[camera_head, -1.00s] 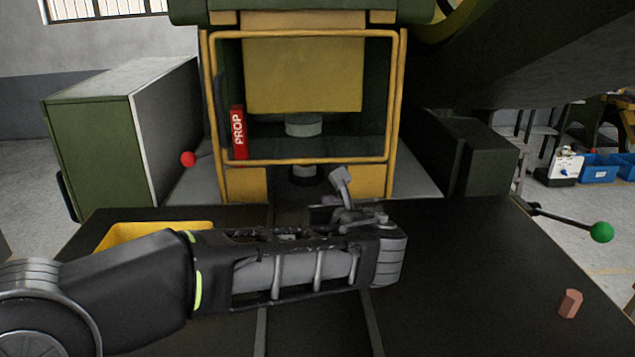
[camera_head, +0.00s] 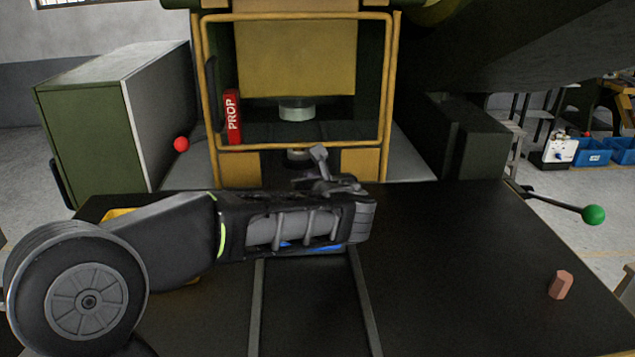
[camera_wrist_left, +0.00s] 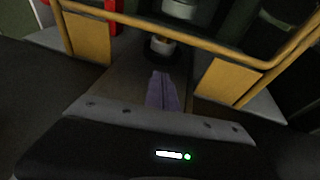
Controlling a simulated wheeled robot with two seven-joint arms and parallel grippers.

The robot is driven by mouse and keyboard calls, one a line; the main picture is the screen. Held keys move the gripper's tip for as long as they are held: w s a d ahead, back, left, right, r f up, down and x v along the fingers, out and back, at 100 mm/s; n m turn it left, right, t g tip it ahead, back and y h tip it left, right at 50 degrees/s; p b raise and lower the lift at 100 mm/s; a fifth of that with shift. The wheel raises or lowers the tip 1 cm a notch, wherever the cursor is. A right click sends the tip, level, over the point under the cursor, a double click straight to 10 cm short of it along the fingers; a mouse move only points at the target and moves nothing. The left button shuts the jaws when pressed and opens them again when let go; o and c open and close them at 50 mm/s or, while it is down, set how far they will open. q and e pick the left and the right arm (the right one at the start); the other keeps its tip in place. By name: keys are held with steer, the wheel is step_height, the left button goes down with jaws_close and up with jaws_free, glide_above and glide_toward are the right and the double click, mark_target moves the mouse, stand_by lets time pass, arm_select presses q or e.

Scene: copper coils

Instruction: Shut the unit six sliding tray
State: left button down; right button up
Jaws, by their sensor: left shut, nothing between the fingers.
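The unit six sliding tray cannot be told apart for certain. A track with two grey rails (camera_head: 255,310) runs along the dark table into the press opening, and my forearm covers its far part. A small round grey piece (camera_head: 299,155) sits low at the press opening, at the far end of the track. It also shows in the left wrist view (camera_wrist_left: 163,45), just beyond my fingertips. My left gripper (camera_head: 318,160) is shut and empty in front of the opening, over the track. Its closed fingers (camera_wrist_left: 161,88) point at the round piece; contact cannot be told. My right gripper is out of view.
A yellow guard frame (camera_head: 205,85) surrounds the opening, with a red PROP block (camera_head: 233,117) inside. A copper piece (camera_head: 561,285) lies at the table's right. A green-knobbed lever (camera_head: 593,215) sticks out right. A yellow bin (camera_head: 118,213) is mostly hidden by my arm.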

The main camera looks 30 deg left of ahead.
arm_select(q)
glide_toward(303, 158)
steer(key=shift+w+a+f+p, duration=0.3)
steer(key=shift+a+f, duration=0.1)
steer(key=shift+a, duration=0.2)
steer(key=shift+w+a+f+p, duration=0.15)
steer(key=shift+w+a+f, duration=0.25)
steer(key=shift+a, duration=0.15)
steer(key=w+a, duration=0.2)
steer(key=w, duration=0.1)
steer(key=shift+w+a+p, duration=0.2)
steer(key=shift+a+p, duration=0.15)
steer(key=shift+d+f, duration=0.1)
steer(key=shift+d, duration=0.05)
